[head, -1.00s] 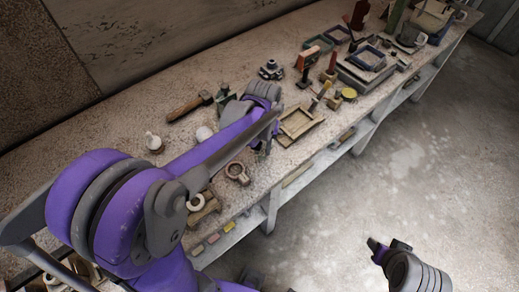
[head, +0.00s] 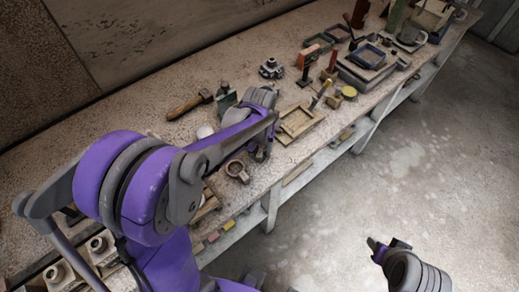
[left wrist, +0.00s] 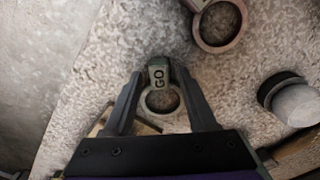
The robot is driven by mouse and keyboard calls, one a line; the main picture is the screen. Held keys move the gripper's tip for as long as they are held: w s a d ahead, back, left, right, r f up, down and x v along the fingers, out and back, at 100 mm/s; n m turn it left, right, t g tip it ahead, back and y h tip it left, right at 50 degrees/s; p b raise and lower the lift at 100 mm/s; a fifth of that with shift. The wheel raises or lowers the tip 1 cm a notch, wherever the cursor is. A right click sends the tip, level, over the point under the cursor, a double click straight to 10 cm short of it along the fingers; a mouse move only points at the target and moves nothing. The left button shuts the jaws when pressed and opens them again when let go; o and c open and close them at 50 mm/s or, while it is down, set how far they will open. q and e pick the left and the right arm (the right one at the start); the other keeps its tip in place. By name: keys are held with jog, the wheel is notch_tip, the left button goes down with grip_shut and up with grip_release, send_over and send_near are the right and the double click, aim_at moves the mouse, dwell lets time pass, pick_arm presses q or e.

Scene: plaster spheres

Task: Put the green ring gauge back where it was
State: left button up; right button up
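The green ring gauge shows in the left wrist view, its block marked "GO" (left wrist: 158,74) between my left fingers and its ring (left wrist: 146,101) nearer the palm. My left gripper (left wrist: 160,70) is open around it; the fingers look slightly apart from the block. I cannot tell whether the gauge touches the bench. In the head view my left gripper (head: 261,153) is low over the bench's front part, left of a wooden tray (head: 289,138), and the gauge cannot be made out there. My right gripper (head: 378,248) is out over the floor, its fingers unclear.
A tan ring with a handle (head: 237,171) lies left of my left gripper; a larger ring (left wrist: 211,45) shows in the wrist view. A hammer (head: 187,106), a dark metal part (head: 271,69) and a blue-rimmed tray (head: 368,57) stand farther back. Bare bench lies at the back left.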

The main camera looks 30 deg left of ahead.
aim_at(260, 153)
pick_arm(q)
jog(key=shift+r, duration=0.25)
notch_tip(260, 153, up, 12)
jog(key=p, duration=0.1)
jog(key=s+d+f+m+t, duration=0.2)
jog(key=s+t, duration=0.1)
jog(key=s, duration=0.3)
jog(key=s+d+f+m+t, duration=0.2)
jog(key=s+d, duration=0.1)
jog(key=s, duration=0.4)
jog(key=shift+d+f+m+t, duration=0.15)
jog(key=shift+m+t, duration=0.15)
jog(key=shift+t, duration=0.1)
pick_arm(e)
jog(key=shift+w+r, duration=0.2)
jog(key=shift+r, duration=0.3)
jog(key=shift+w+r, duration=0.2)
jog(key=shift+r, duration=0.25)
pick_arm(q)
jog(key=shift+s, duration=0.15)
pick_arm(e)
jog(key=shift+a, duration=0.1)
